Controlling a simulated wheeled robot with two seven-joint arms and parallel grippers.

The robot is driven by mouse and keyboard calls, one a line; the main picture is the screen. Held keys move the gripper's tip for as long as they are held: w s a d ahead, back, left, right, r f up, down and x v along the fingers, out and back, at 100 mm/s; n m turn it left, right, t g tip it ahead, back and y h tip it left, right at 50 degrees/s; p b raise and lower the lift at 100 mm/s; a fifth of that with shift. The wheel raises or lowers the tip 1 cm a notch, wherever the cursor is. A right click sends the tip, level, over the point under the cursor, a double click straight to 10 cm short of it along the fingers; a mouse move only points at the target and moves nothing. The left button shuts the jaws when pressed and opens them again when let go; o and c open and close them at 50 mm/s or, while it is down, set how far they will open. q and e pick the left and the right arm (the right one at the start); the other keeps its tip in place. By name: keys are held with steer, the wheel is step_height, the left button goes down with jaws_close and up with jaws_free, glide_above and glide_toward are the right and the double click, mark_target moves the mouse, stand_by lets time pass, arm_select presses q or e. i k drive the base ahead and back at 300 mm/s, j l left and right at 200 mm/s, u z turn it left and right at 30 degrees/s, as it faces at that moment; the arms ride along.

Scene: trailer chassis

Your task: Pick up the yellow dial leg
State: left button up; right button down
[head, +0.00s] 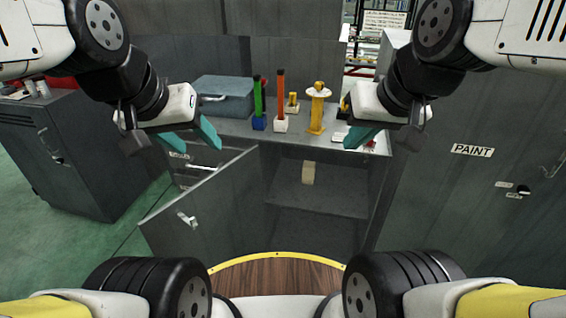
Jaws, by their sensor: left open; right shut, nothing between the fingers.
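The yellow dial leg (316,118) stands upright on the grey cabinet top. It is a yellow post with a round pale disc near its top and a small yellow knob above. My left gripper (204,150) is open and empty, with teal fingers, left of the leg and in front of a blue-grey case. My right gripper (350,146) is shut and empty, to the right of the leg and apart from it in the picture. Neither gripper touches the leg.
A green tool with a blue base (259,108) and an orange tool with a white base (281,105) stand left of the leg. A small yellow piece (293,103) is behind. The case (222,97) lies further left. The cabinet door (205,205) hangs open; a beige object (308,173) is inside.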

mark_target(316, 129)
steer(key=i, duration=0.9)
